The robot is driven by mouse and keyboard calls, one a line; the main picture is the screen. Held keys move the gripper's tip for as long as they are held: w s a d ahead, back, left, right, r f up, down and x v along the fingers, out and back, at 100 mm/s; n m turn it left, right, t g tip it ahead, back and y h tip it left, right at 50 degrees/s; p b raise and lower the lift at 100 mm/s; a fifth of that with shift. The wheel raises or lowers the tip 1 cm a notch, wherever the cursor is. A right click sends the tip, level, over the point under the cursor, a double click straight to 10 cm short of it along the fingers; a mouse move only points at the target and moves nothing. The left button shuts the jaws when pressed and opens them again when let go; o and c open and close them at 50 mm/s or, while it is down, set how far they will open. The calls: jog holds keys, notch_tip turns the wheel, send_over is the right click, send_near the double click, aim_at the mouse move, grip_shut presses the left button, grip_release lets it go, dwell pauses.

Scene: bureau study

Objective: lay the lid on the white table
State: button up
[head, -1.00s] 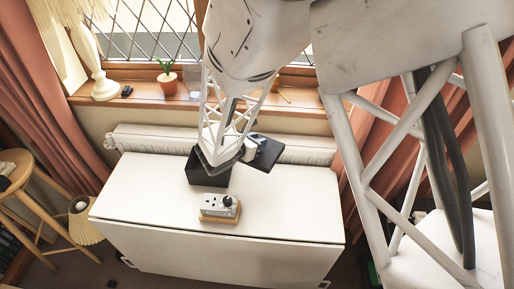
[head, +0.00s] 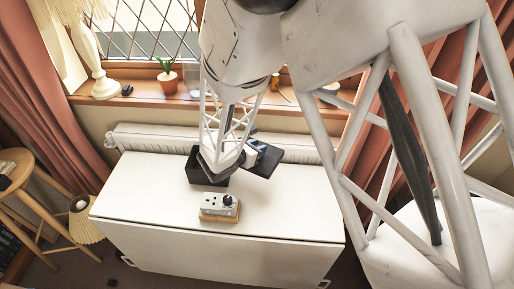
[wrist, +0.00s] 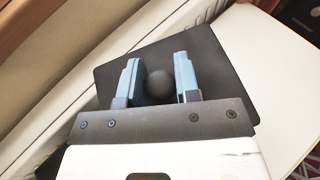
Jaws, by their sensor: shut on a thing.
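The lid (wrist: 220,65) is a dark, flat, square plate with a round knob (wrist: 158,86). My gripper (wrist: 158,82) has its two blue-grey fingers on either side of the knob and holds the lid. In the head view the lid (head: 265,160) is right of my wrist, tilted, over the back part of the white table (head: 130,195). Whether its lower edge touches the table cannot be told. A black open box (head: 193,170) stands on the table, partly hidden behind my wrist.
A white device with a black knob (head: 228,201) lies on a wooden base near the table's middle. The table's left and right front areas are clear. A radiator (head: 135,137) and a windowsill with a potted plant (head: 167,82) are behind. A stool (head: 20,165) stands at left.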

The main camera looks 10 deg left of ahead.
jog(key=shift+f, duration=0.6)
jog(key=o, duration=0.9)
jog(key=shift+o, duration=0.2)
jog(key=shift+r, duration=0.1)
jog(key=shift+r, duration=0.4)
jog(key=shift+s+a+r, duration=0.1)
jog(key=shift+r, duration=0.1)
jog(key=v, duration=1.1)
jog(key=shift+s+a, duration=0.25)
jog(key=shift+r, duration=0.1)
